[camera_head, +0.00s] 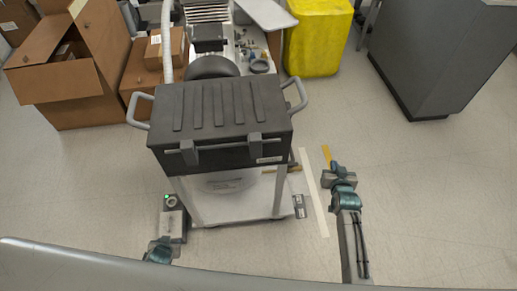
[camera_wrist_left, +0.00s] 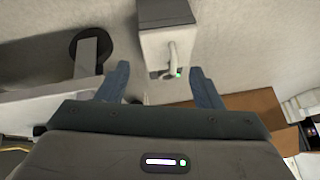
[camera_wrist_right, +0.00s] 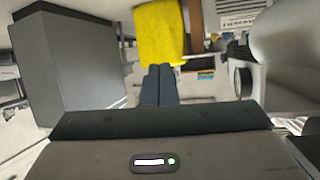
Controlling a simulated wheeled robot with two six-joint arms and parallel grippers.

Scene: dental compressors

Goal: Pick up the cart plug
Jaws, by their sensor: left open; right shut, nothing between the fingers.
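The cart plug (camera_wrist_left: 172,56) appears as a pale looped piece on the face of a grey box (camera_wrist_left: 158,22) in the left wrist view, with a green light beside it. My left gripper (camera_wrist_left: 160,78) is open; its two blue fingers stand either side of the plug, short of it, with nothing held. In the head view a small grey unit with a green light (camera_head: 172,202) sits at the cart's left side, near my left arm's teal joint. My left fingertips cannot be made out there. My right gripper (camera_wrist_right: 160,70) is shut and empty, to the right of the cart in the head view.
A cart (camera_head: 240,208) with a black lidded case (camera_head: 222,108) stands in the middle. Cardboard boxes (camera_head: 65,60) are at the back left, a yellow bin (camera_head: 318,38) behind, and a grey cabinet (camera_head: 440,55) at the back right.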

